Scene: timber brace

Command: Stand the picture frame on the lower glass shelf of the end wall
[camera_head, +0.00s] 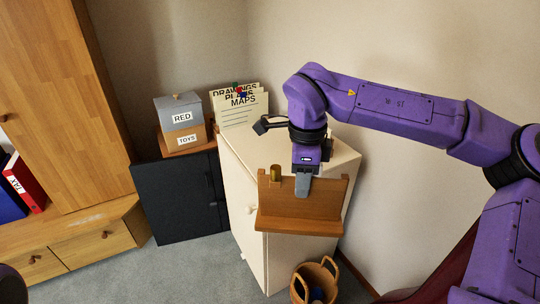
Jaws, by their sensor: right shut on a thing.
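My right gripper (304,180) reaches down in front of the cream cabinet and is shut on a brown wooden piece (298,216). The piece has a low upright back and a broad front face. I cannot tell whether this is the picture frame. A brass-coloured cylinder (276,173) shows at its upper left, beside the grey finger. The finger hides part of the wood. No glass shelf can be made out. My left gripper is not in view.
The cream cabinet (240,205) stands behind the held piece, by the wall. A wicker basket (315,281) is on the floor below. Carpet lies free at lower left.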

